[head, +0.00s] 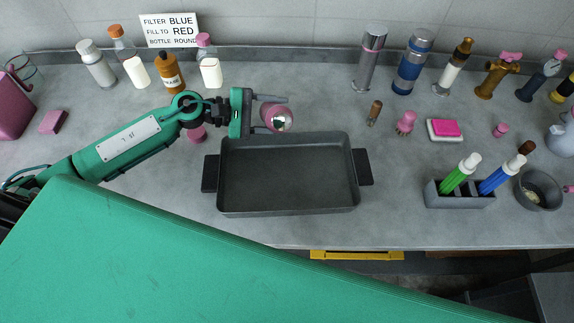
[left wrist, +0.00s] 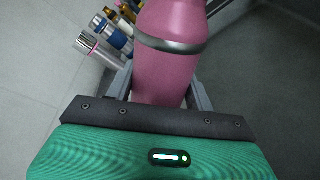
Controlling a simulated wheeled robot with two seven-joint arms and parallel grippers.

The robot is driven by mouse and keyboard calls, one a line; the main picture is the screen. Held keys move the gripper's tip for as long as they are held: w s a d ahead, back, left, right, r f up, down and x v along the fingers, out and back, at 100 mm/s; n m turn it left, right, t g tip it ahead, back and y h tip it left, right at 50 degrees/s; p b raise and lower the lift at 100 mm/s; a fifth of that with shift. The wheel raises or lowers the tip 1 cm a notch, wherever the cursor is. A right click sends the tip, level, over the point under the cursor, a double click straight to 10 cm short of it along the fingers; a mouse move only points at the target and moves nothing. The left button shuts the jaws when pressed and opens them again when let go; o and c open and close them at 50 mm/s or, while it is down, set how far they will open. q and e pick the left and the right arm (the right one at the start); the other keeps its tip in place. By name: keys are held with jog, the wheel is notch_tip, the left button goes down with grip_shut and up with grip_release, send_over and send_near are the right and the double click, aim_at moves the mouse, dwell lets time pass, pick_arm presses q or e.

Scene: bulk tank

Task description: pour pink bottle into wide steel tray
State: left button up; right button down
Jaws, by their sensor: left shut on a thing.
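My left gripper (head: 274,113) is shut on a pink bottle (head: 271,110), just behind the back edge of the tray in the head view. The bottle's round shiny end faces the head camera, so it looks tilted; its exact angle is hard to tell. In the left wrist view the pink bottle (left wrist: 165,72), with a steel band around it, stands between the fingers, its far end cut off by the frame. The wide tray (head: 228,206) is dark grey with black side handles and looks empty. My right gripper is not in view.
Several bottles (head: 170,75) stand at the back left, with a small pink thing (head: 196,134) under my left arm. Steel and blue cylinders (head: 412,65) stand at the back right. A grey holder (head: 460,200) with green and blue bottles and a bowl (head: 540,192) are right of the tray.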

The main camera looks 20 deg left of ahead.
pick_arm(q)
jog(key=shift+w+m, duration=0.1)
jog(key=shift+m, duration=0.2)
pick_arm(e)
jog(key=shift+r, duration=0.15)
pick_arm(q)
jog(key=shift+f, duration=0.1)
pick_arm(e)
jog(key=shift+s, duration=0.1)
pick_arm(q)
jog(key=shift+a+m+p, duration=0.1)
jog(key=shift+m+p, duration=0.2)
jog(key=shift+p, duration=0.05)
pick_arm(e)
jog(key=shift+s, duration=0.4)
pick_arm(q)
jog(key=shift+w+f+m, duration=0.1)
jog(key=shift+f+m, duration=0.05)
jog(key=shift+m, duration=0.15)
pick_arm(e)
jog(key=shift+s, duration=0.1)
pick_arm(q)
jog(key=shift+w+m+t+y+p, duration=0.1)
jog(key=shift+m+t+y+p, duration=0.3)
jog(key=shift+p, duration=0.2)
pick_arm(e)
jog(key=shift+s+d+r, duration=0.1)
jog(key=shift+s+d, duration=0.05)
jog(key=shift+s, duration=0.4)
